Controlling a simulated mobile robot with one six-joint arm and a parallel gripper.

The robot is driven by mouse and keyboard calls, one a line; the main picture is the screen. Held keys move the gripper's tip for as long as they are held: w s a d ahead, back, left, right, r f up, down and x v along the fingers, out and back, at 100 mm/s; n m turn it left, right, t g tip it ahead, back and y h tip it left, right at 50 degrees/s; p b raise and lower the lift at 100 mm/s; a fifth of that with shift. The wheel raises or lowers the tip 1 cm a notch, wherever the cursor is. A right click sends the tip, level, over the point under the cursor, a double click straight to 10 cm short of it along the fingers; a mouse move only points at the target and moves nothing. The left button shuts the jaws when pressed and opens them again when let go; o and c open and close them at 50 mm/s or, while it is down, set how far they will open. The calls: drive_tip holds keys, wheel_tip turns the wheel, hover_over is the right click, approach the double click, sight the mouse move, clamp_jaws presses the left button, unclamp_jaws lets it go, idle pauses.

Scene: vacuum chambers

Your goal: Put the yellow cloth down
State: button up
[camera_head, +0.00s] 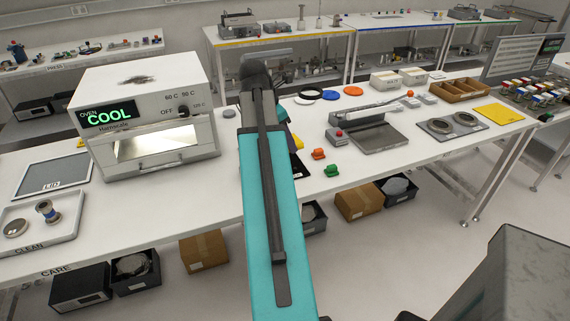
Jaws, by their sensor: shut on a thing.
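My arm's large teal link rises up the middle of the view and hides what lies behind it. My gripper is not seen; its jaws and anything in them are hidden. A small yellow patch (298,142) shows just right of my arm, beside dark parts over the bench. I cannot tell whether it is the yellow cloth or something else. A flat yellow sheet (499,113) lies on the bench at the right; I cannot tell whether it is cloth.
The white bench (400,149) crosses the view. The oven (150,120), reading COOL, stands left of my arm. A clean tray (68,234) lies at far left. A sealer-like device (368,130), round plates (450,126) and a wooden box (459,90) stand right. Orange and green pieces (331,170) lie near the front edge.

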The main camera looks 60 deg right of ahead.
drive_tip(key=a+f+m, duration=0.1)
drive_tip(key=a+f, duration=0.6)
drive_tip(key=a, duration=0.2)
drive_tip(key=shift+w+a+f, duration=0.2)
drive_tip(key=shift+a+f, duration=0.15)
drive_tip(key=shift+d, duration=0.1)
drive_tip(key=w+d+p, duration=0.1)
drive_tip(key=d, duration=0.4)
drive_tip(key=w+d+f+p, duration=0.1)
drive_tip(key=d, duration=0.4)
drive_tip(key=w+d+p, duration=0.2)
drive_tip(key=d, duration=0.3)
drive_tip(key=shift+d+f, duration=0.1)
drive_tip(key=shift+f, duration=0.05)
drive_tip(key=shift+d+f, duration=0.1)
drive_tip(key=shift+f, duration=0.1)
drive_tip(key=shift+f+p, duration=0.65)
drive_tip(key=shift+f, duration=1)
drive_tip(key=shift+f, duration=0.1)
